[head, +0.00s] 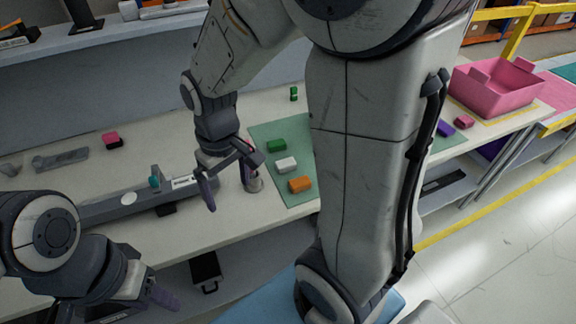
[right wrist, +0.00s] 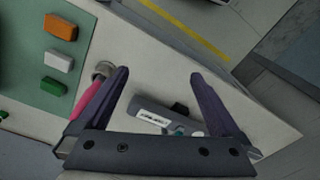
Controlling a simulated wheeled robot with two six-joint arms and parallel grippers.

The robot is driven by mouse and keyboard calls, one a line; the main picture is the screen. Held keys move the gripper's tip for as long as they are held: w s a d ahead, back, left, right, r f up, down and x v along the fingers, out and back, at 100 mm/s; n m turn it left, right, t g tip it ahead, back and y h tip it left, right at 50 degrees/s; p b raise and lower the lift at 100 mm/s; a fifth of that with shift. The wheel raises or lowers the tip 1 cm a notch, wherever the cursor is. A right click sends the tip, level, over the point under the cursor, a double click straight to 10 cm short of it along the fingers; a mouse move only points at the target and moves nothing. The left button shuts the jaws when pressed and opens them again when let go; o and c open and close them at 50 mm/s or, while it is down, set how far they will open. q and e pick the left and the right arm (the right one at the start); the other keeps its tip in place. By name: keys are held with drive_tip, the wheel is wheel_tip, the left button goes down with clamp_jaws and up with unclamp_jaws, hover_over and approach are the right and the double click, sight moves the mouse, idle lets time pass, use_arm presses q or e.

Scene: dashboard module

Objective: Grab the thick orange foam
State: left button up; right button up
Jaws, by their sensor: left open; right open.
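The orange foam block (head: 300,185) lies on the front part of the green mat (head: 274,135), in front of a white block (head: 286,164) and a green block (head: 277,146). In the right wrist view the orange foam (right wrist: 60,27) is at the upper left, outside the jaws. My right gripper (head: 231,194) is open and empty above the table, left of the mat; its fingers (right wrist: 159,74) show in the wrist view. My left gripper (head: 152,294) is open at the lower left, away from the blocks.
A long grey dashboard module (head: 115,206) lies to the left. A pink bin (head: 494,88) stands at the right. My right arm hides part of the mat.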

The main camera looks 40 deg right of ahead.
drive_tip(key=w+d+f+m, duration=0.2)
drive_tip(key=w+d+m, duration=0.15)
drive_tip(key=d, duration=0.75)
drive_tip(key=m+p, duration=0.1)
drive_tip(key=m, duration=0.1)
hover_over(300, 181)
drive_tip(key=shift+n, duration=0.25)
drive_tip(key=f, duration=0.4)
drive_tip(key=w+f, duration=0.1)
drive_tip(key=f, duration=0.2)
drive_tip(key=shift+f, duration=0.65)
drive_tip(key=f, duration=0.2)
drive_tip(key=s+f+p, duration=0.1)
drive_tip(key=f, duration=0.1)
drive_tip(key=shift+s+f, duration=0.1)
drive_tip(key=shift+f, duration=0.45)
drive_tip(key=c, duration=1.2)
